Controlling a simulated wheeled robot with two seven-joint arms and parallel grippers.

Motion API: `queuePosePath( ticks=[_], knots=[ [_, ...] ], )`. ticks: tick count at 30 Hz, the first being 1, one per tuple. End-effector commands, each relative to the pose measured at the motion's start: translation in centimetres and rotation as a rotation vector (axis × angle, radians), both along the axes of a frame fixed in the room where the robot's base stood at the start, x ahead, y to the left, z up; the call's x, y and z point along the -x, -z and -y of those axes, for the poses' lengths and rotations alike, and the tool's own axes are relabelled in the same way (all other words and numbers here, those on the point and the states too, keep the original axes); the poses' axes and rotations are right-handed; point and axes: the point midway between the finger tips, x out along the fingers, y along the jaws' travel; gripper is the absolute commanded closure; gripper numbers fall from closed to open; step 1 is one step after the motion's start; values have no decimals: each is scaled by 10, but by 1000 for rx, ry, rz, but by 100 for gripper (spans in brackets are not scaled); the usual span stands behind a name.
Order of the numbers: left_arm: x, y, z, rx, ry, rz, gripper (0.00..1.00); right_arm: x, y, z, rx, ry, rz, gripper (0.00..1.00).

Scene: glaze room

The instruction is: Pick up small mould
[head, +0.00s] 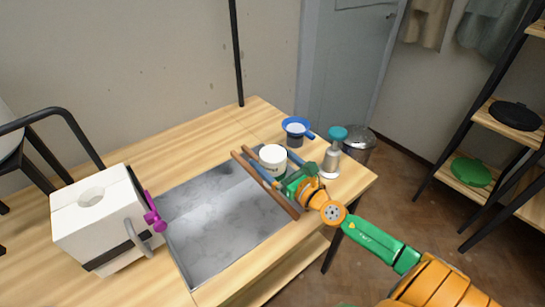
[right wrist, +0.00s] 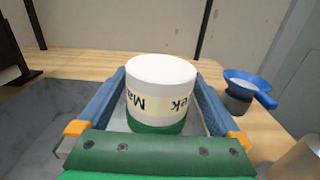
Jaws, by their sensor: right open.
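The white cylinder between my fingers, which I take to be the small mould (head: 272,157), stands upright at the right end of a grey tray. In the right wrist view the mould (right wrist: 160,82) has a pale label with dark lettering upside down and a green lower band. My right gripper (head: 271,160) is open, with one blue finger on each side of the mould. In the right wrist view the right gripper (right wrist: 161,76) shows small gaps beside the mould; its base is partly hidden by the green palm. My left gripper is not in view.
Two brown rods (head: 266,187) lie across the grey tray (head: 215,225). A blue funnel-like cup (head: 296,126) and a teal-topped bottle (head: 331,155) stand near, behind and right. A white box with a purple handle (head: 95,217) stands left. The table's back is clear.

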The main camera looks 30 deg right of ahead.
Motion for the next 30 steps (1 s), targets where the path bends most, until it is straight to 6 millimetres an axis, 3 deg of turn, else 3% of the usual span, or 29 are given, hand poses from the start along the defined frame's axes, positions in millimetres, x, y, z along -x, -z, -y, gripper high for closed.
queuePosePath(
  ticks=[4,12,22,23,30],
  knots=[
    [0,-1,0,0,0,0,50,-21,0,-2,-2,1,2,0],
    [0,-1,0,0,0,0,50,-25,1,-2,-2,1,0,3],
    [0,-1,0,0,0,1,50,-25,1,-2,-3,1,0,92],
    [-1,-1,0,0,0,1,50,-25,0,-2,-3,1,3,96],
    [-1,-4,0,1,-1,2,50,-25,-4,-2,-3,1,2,96]
  ],
)
